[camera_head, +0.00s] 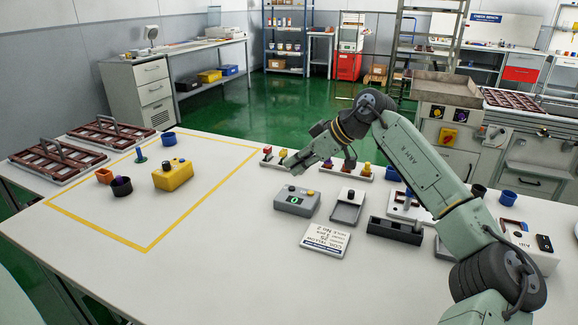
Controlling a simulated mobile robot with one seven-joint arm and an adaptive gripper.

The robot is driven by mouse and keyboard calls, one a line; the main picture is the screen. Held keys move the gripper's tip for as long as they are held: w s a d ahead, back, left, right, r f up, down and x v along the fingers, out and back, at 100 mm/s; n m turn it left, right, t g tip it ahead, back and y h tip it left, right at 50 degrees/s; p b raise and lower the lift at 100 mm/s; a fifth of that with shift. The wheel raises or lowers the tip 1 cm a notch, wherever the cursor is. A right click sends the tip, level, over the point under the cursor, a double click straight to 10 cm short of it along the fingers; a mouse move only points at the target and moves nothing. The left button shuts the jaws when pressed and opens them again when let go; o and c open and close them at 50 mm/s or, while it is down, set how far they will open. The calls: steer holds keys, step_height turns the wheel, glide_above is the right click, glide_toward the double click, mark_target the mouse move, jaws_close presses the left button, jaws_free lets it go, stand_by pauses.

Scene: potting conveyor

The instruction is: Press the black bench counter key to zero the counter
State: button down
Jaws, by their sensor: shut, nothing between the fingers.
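A grey box with a lit green display (297,202) stands on the white table, right of the yellow outline; it looks like the bench counter. The mark on its display is too small to read surely. My gripper (287,167) is shut and empty, reaching left from my bent arm. In the picture it shows just above and behind the grey box. I see no contact with the key; the exact gap cannot be told.
A grey tray with a black-topped piece (348,194) and a dark slotted block (394,231) stand right of the box. A printed card (325,240) lies in front. Coloured-knob rails (283,160) stand behind. A yellow box (173,174) and cups stand inside the outline. The front middle is clear.

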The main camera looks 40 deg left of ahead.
steer(key=b+v, duration=0.1)
steer(key=v, duration=0.8)
steer(key=shift+w+d, duration=0.2)
steer(key=shift+s, duration=0.1)
